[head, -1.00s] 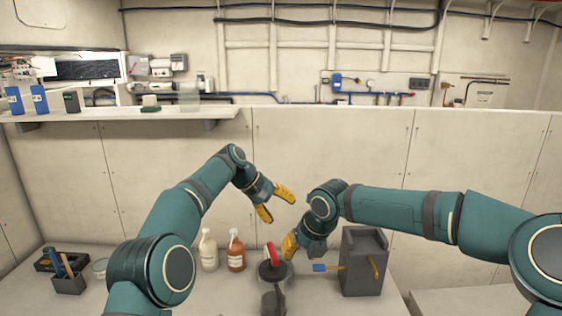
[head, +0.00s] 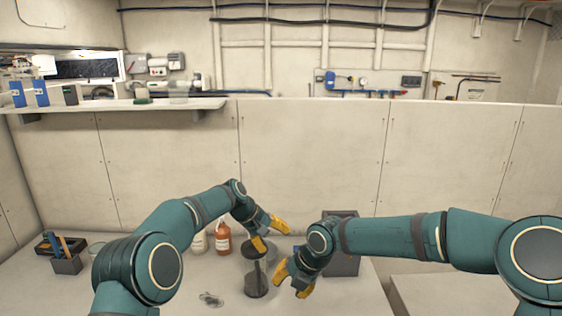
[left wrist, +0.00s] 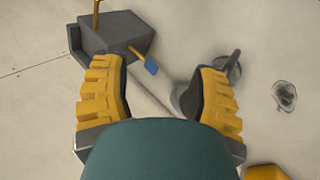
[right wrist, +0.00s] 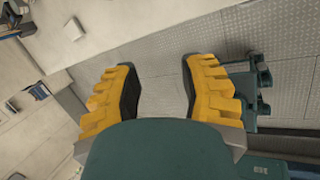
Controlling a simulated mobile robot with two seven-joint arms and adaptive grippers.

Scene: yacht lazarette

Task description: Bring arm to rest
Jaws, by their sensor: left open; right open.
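My left gripper (head: 269,234) is open and empty above the bench, in front of the back panel. My right gripper (head: 292,281) is open, lower and to the right, close to the left one in the picture. In the left wrist view, the open jaws (left wrist: 162,80) point down over the bench, with nothing between the fingers held. In the right wrist view, the open jaws (right wrist: 160,78) face a grey patterned floor, empty. Both arms are bent, reaching inward from the sides.
A dark cylinder (head: 257,286) stands just left of my right gripper. An orange bottle (head: 223,240) and a pale bottle (head: 198,243) stand behind. A tangled grey item (head: 211,299) lies in front. A tool caddy (head: 66,264) is at left.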

